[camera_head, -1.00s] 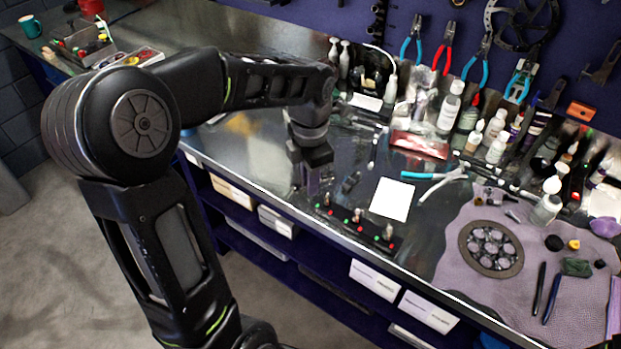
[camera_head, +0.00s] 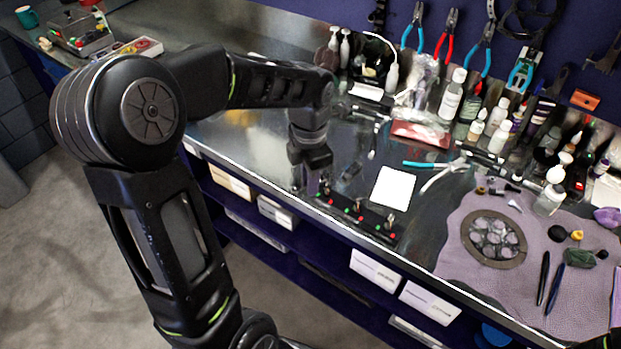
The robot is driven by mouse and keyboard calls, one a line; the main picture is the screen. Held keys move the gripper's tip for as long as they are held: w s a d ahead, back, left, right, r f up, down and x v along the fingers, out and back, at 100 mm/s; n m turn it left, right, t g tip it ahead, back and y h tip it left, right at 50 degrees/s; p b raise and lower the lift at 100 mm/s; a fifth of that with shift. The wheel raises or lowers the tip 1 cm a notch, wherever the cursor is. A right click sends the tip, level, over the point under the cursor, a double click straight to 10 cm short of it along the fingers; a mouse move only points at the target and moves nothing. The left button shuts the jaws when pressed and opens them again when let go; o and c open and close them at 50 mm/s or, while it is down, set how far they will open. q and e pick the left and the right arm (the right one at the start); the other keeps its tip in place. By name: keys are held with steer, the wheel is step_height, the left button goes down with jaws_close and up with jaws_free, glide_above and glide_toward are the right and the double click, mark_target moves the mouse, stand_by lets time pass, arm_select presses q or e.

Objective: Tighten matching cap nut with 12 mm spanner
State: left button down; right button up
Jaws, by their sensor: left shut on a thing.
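A low black strip (camera_head: 372,222) with small upright metal fittings and red and green dots lies along the bench's front edge. The fittings may be the cap nuts, but their sizes cannot be read. My left gripper (camera_head: 313,170) points down over the bench at the strip's left end, close to the leftmost fitting (camera_head: 325,188). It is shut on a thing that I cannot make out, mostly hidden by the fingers. I cannot tell whether that thing touches a fitting. I cannot pick out the 12 mm spanner. My right gripper is not in view.
A white card (camera_head: 393,188) lies behind the strip. Blue-handled pliers (camera_head: 440,168), a red packet (camera_head: 421,134) and several bottles stand or lie farther back. A purple mat (camera_head: 470,255) with a sprocket-like ring (camera_head: 492,239) covers the right. The bench left of my gripper is mostly clear.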

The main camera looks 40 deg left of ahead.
arm_select(q)
steer(key=shift+f+b, duration=0.55)
steer(key=shift+f, duration=0.55)
steer(key=shift+w+a+f+m+p, duration=0.1)
steer(key=shift+a+f+m+p, duration=0.15)
steer(key=shift+m+p, duration=0.35)
steer(key=shift+a+f+m+p, duration=0.1)
steer(key=shift+f+m+p, duration=0.2)
steer(key=shift+m+p, duration=0.25)
steer(key=shift+w+a+f+m+b, duration=0.1)
steer(key=shift+w+f+m+b, duration=0.1)
steer(key=shift+m+b, duration=0.25)
steer(key=shift+w+a+r+m, duration=0.1)
steer(key=shift+w+a+m, duration=0.1)
steer(key=shift+m, duration=0.6)
steer(key=shift+w+a+m, duration=0.15)
steer(key=shift+w+m, duration=0.05)
steer(key=shift+m, duration=0.6)
steer(key=shift+w, duration=0.1)
